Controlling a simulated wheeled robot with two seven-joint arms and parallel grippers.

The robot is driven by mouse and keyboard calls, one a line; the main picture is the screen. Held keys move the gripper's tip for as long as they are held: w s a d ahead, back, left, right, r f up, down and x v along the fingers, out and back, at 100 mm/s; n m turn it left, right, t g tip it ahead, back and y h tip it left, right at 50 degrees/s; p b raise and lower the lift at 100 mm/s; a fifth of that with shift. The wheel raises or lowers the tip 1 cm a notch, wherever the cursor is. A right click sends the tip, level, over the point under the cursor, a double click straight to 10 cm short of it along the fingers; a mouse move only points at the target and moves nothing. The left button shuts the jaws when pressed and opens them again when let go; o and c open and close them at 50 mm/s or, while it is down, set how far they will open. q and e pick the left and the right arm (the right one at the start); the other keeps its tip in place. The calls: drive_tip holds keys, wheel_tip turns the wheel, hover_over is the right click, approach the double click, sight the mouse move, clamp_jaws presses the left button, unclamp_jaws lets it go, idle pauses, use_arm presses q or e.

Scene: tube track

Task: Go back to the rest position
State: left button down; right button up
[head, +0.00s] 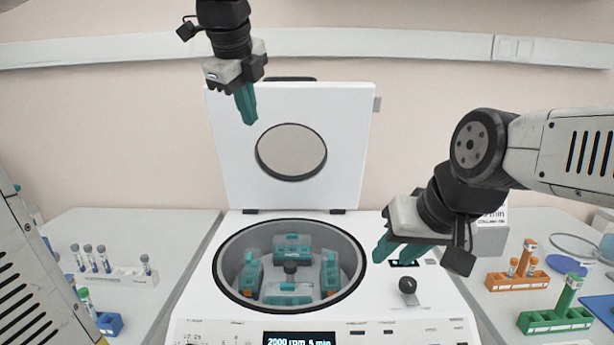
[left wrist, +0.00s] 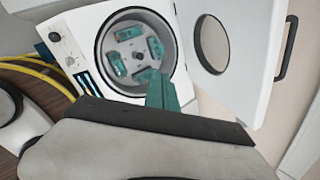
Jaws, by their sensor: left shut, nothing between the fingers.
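My left gripper (head: 247,108) is shut and empty. It hangs high in front of the raised white lid (head: 235,170) of the centrifuge (head: 215,330). In the left wrist view its teal fingers (left wrist: 163,92) are together, and the open bowl shows beyond them. My right gripper (head: 391,257) is low over the right side of the centrifuge top, beside the bowl. Its teal fingers look apart with nothing visible between them. The rotor (head: 290,268) holds several teal buckets. Whether the right fingers touch the panel cannot be told.
A white rack (head: 125,276) with tubes and a blue rack (head: 109,323) stand on the left bench. An orange rack (head: 518,281) and a green rack (head: 556,320) stand on the right bench. A black knob (head: 407,285) sits near my right gripper.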

use_arm(q)
drive_tip(key=s+a+f+n+h, duration=0.1)
drive_tip(key=s+a+f+n, duration=0.1)
drive_tip(key=s+f+n, duration=1.5)
wheel_tip(320, 180, down, 3)
drive_tip(key=n, duration=0.6)
drive_tip(key=shift+s+a+h, duration=0.2)
drive_tip(key=shift+a+h, duration=0.15)
drive_tip(key=shift+h, duration=0.05)
idle(0.7)
